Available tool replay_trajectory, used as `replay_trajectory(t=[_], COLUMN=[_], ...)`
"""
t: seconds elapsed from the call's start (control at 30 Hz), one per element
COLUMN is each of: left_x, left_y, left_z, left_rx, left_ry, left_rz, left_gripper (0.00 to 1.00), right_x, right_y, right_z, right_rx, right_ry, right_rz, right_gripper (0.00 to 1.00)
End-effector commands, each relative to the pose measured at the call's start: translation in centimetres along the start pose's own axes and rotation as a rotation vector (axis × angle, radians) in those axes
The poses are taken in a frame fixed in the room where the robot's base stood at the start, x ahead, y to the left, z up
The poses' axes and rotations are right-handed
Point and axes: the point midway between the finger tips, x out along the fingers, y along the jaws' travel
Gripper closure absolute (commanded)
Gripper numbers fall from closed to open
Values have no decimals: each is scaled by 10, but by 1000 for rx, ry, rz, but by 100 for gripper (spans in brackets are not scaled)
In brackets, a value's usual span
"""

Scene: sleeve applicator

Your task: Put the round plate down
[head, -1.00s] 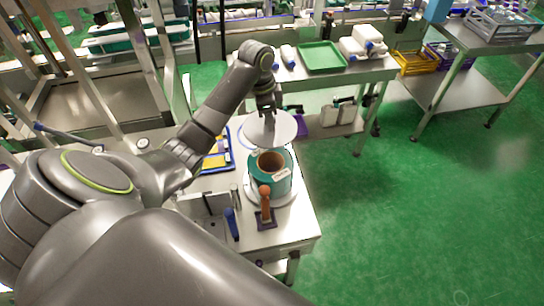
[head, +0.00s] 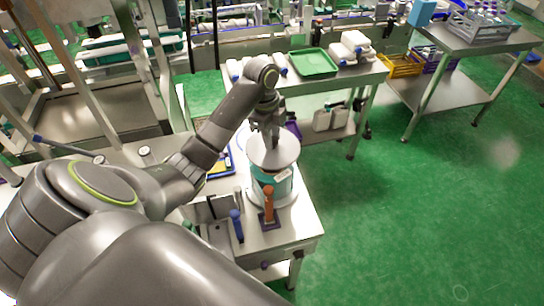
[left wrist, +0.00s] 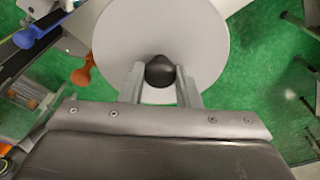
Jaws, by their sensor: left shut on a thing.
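The round plate (head: 275,157) is a pale grey disc with a dark knob (left wrist: 160,72) at its middle. My left gripper (head: 272,138) holds it from above; in the left wrist view my left gripper's (left wrist: 160,78) two fingers are shut on the knob. The plate looks roughly level. It is over a teal roll (head: 266,185) on the steel table and hides the roll's open top. I cannot tell whether the plate touches the roll. My right gripper is not in view.
An orange handle (head: 268,203) and a blue handle (head: 236,226) stand at the front of the steel table (head: 294,222). A yellow-and-blue tray (head: 222,164) lies left of the roll. Behind is another table with a green tray (head: 313,63). Green floor is clear at right.

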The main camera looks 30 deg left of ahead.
Motion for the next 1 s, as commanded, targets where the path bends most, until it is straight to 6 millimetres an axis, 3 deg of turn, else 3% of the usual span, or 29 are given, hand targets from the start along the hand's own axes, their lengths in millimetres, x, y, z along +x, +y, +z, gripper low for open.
replay_trajectory(t=[0.03,0.1,0.33,0.6,1.0], left_x=[14,20,28,58,62], left_y=[0,0,0,0,0], left_z=[2,3,4,9,9], left_rx=[0,0,-1,-2,-1], left_ry=[0,0,0,0,0], left_rz=[-1,-1,-1,0,-1], left_gripper=[99,99,99,99,99], right_x=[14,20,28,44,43], right_y=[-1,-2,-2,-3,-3], right_z=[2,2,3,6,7], right_rx=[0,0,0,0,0], right_ry=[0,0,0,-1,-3], right_rz=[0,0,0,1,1], right_gripper=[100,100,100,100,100])
